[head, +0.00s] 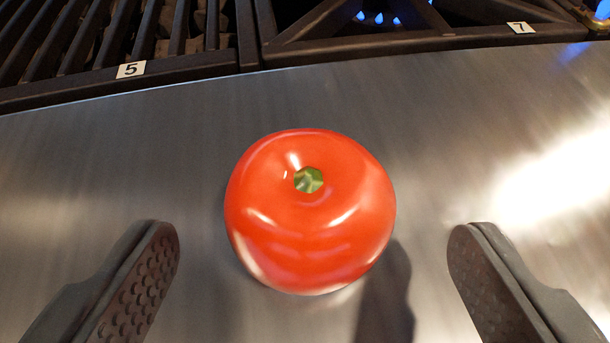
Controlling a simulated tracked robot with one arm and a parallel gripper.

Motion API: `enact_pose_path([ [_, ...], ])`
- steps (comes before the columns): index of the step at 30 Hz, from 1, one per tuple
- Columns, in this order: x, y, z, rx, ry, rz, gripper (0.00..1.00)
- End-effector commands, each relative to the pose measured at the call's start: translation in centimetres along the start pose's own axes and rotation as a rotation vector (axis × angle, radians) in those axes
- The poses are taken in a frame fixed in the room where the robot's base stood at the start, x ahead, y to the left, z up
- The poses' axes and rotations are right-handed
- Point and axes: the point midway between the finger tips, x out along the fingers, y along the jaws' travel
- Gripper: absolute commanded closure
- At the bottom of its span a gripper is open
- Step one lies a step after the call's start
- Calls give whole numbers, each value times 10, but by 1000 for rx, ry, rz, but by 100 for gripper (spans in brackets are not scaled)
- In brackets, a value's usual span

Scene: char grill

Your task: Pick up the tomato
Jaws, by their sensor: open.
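A red tomato (310,235) with a green stem spot on top sits on a brushed metal surface in the middle of the head view. My gripper (312,245) is open, with one dark studded finger at the lower left and the other at the lower right. The tomato shows between the two fingers in the picture, with a clear gap on each side. Neither finger appears to touch it. The gripper holds nothing.
The metal counter (120,160) is bare around the tomato. Behind it are a dark slatted grill grate (75,40) labelled 5 and a burner grate (400,40) labelled 7. Blue flames (378,17) show under the burner grate.

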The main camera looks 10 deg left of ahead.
Motion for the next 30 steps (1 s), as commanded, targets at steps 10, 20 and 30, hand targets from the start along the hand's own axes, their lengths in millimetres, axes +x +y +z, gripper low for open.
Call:
enact_pose_path([
  [10, 41, -1, 1, -2, -2, 1, 22],
  [20, 44, -1, 0, 0, -1, 1, 33],
  [30, 44, 0, 0, 1, -1, 2, 70],
])
